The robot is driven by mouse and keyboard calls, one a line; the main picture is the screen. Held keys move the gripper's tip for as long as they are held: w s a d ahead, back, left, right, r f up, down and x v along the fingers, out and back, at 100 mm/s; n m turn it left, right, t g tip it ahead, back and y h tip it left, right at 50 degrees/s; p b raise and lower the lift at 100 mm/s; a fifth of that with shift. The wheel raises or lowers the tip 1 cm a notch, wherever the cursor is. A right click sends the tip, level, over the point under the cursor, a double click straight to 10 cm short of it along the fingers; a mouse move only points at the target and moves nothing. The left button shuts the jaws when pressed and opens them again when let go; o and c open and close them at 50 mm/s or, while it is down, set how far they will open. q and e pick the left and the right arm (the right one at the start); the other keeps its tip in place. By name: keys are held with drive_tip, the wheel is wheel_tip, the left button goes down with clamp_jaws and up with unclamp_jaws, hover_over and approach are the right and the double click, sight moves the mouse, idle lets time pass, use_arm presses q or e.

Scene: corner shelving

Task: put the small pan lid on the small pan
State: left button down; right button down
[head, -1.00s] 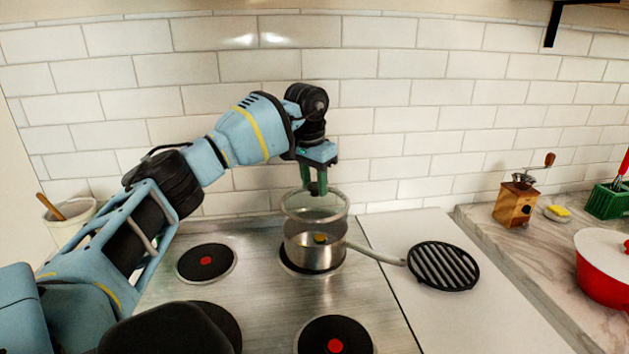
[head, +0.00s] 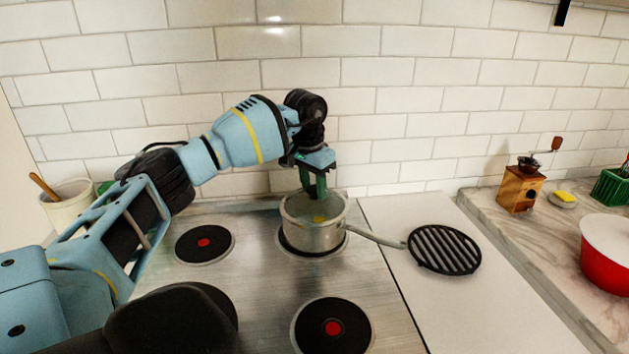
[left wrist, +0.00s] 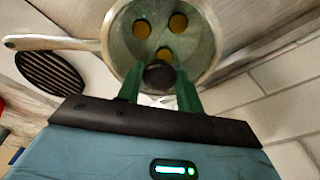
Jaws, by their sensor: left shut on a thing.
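The small pan (head: 312,238) is a steel pot on the back right burner, its long handle (head: 376,238) pointing right. Yellow pieces show inside it. The small pan lid (head: 296,212) is clear glass and lies at the pan's rim, roughly level and lined up with it. I cannot tell whether it is fully seated. My left gripper (head: 315,192), with green fingers pointing down, is shut on the lid's dark knob. In the left wrist view, the knob (left wrist: 159,75) is between the fingers, with the pan and yellow pieces beyond. My right gripper is not in view.
A black ribbed trivet (head: 444,249) lies right of the pan handle on the white counter. Empty burners (head: 204,244) are left and in front (head: 333,330). A white tiled wall is close behind. A grinder (head: 520,187) and red pot (head: 606,262) stand far right.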

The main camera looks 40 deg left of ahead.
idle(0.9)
use_arm(q)
drive_tip(key=c, duration=0.8)
unclamp_jaws()
drive_tip(key=shift+f, duration=0.1)
drive_tip(key=shift+c, duration=0.2)
drive_tip(key=shift+s+r, duration=0.2)
drive_tip(key=shift+r, duration=1.1)
drive_tip(key=shift+s+r, duration=0.15)
drive_tip(key=shift+r, duration=1.15)
drive_tip(key=shift+s+r, duration=0.2)
drive_tip(key=shift+r, duration=1.1)
drive_tip(key=shift+f, duration=0.1)
